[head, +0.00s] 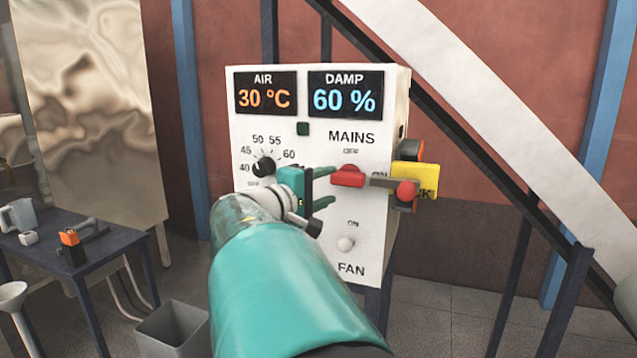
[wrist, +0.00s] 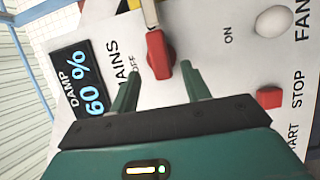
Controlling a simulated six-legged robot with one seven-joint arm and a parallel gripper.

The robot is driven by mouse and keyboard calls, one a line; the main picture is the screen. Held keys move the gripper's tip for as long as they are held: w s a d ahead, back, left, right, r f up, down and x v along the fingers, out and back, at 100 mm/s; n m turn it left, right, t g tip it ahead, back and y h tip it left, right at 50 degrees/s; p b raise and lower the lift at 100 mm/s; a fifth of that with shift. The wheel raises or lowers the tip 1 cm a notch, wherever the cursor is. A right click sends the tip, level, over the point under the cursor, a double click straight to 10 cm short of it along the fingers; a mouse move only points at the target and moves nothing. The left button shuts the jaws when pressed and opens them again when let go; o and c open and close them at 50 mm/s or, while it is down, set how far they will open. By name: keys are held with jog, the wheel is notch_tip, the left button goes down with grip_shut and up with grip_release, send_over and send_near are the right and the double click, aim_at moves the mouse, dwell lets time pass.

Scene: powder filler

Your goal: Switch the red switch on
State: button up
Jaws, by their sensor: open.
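The red switch (head: 348,175) is on the front of a white control box (head: 285,225), under the label MAINS. An OFF label is above it, and an ON label to its right is partly covered by a grey bar. In the wrist view the red switch (wrist: 160,55) lies ahead of my gripper (wrist: 160,75), roughly in line with the gap between the fingers. In the head view my gripper (head: 328,188) is open and empty, just left of the switch. I see no clear contact; the exact distance cannot be told.
A red ball (head: 405,191) on the grey bar and a yellow plate (head: 425,180) stick out at the box's right side. A white fan switch (head: 345,244) is below. A red button (wrist: 270,97) by STOP shows in the wrist view. A dark table (head: 75,255) stands left.

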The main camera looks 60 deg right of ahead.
jog(key=v, duration=0.8)
jog(key=shift+a, duration=0.3)
jog(key=shift+w, duration=0.15)
